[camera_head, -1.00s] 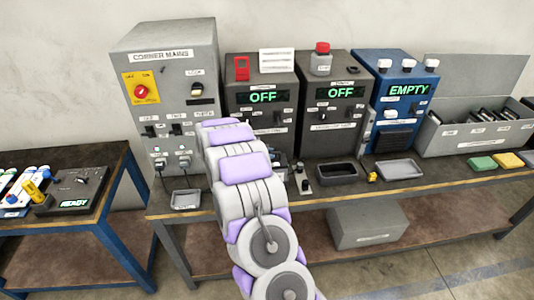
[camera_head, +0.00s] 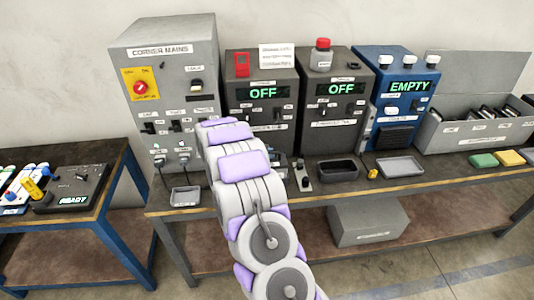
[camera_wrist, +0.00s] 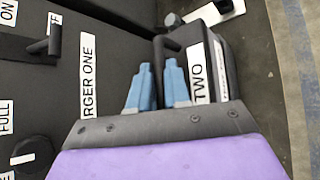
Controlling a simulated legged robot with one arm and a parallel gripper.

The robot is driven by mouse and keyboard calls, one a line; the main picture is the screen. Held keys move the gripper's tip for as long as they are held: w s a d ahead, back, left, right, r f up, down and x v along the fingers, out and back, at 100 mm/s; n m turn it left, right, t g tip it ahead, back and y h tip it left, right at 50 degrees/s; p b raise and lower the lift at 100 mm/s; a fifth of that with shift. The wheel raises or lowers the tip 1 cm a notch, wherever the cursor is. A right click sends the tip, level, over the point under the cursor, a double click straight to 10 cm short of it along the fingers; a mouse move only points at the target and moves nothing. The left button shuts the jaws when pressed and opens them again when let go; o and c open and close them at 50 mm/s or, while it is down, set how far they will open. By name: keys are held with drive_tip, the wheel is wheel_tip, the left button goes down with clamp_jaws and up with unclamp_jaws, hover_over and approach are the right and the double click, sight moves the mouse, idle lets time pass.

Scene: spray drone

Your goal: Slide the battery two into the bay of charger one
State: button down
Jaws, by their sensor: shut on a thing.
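Charger one (camera_head: 262,77) is a dark box with a green OFF display, at the back of the bench behind my arm. Its label side (camera_wrist: 88,75) fills the left of the wrist view. Battery two (camera_wrist: 221,68) is a dark block with a white TWO label, close against the charger's front in the wrist view. My gripper (camera_wrist: 159,72) has blue fingers shut on the battery's dark handle. My arm hides the gripper and the charger's lower front in the head view. I cannot tell how far the battery is in the bay.
A second OFF charger (camera_head: 318,90) stands right of charger one, then a blue EMPTY unit (camera_head: 405,68). The grey mains cabinet (camera_head: 165,70) is at left. A dark tray (camera_head: 338,170) and a small switch block (camera_head: 302,176) sit on the bench near my arm.

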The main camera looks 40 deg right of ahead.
drive_tip(key=shift+f, duration=0.35)
drive_tip(key=c, duration=1.2)
unclamp_jaws()
drive_tip(key=shift+o, duration=1)
drive_tip(key=shift+f, duration=0.1)
drive_tip(key=shift+a, duration=0.1)
drive_tip(key=p+v, duration=0.3)
drive_tip(key=v, duration=1.4)
drive_tip(key=shift+a, duration=0.15)
